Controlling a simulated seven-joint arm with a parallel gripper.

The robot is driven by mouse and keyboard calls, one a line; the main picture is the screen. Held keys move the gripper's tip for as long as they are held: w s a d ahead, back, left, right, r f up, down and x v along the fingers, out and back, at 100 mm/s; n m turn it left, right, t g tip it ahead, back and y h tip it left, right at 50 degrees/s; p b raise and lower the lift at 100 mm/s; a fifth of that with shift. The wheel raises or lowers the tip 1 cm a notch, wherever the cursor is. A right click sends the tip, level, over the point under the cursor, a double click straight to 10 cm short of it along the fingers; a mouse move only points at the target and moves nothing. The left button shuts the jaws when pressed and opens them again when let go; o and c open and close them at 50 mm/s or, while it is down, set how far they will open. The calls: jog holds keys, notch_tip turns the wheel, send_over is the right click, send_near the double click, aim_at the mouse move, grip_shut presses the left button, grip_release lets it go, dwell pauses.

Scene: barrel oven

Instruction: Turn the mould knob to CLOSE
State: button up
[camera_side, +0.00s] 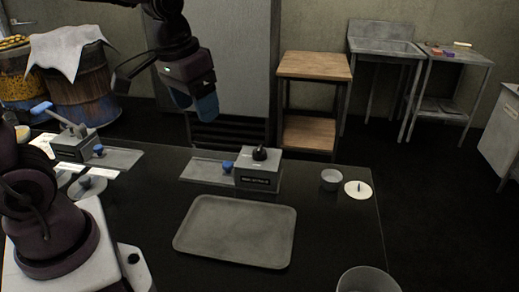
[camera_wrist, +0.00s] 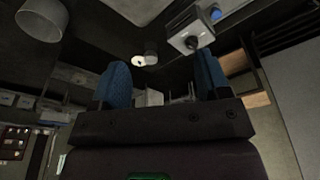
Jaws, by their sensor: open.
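The mould knob (camera_side: 260,153) is a small black knob on top of a grey box (camera_side: 257,175) with a dark label on its front, at the middle of the black table. In the wrist view the box (camera_wrist: 187,27) shows tilted near the top, with the dark knob (camera_wrist: 193,42) on it. My gripper (camera_side: 206,108) is raised above the table, up and to the left of the knob, touching nothing. In the wrist view its two blue fingers are apart with nothing between them (camera_wrist: 163,75). The label is too small to read, and I cannot tell where the knob points.
A blue knob (camera_side: 228,166) sits on the box's left side, by a flat plate. A grey tray (camera_side: 235,258) lies in front. A small cup (camera_side: 331,179) and white disc (camera_side: 358,190) are to the right. Another box with a blue-handled lever (camera_side: 72,143) stands left.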

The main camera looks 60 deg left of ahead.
jog(key=w+a+f+n+g, duration=0.25)
jog(key=w+a+f, duration=0.2)
jog(key=w, duration=0.45)
jog(key=n, duration=0.9)
send_near(259, 147)
notch_tip(259, 147, down, 11)
jog(key=shift+s+r, duration=0.15)
jog(key=shift+r, duration=0.05)
jog(key=c, duration=0.9)
jog(key=shift+c, duration=0.2)
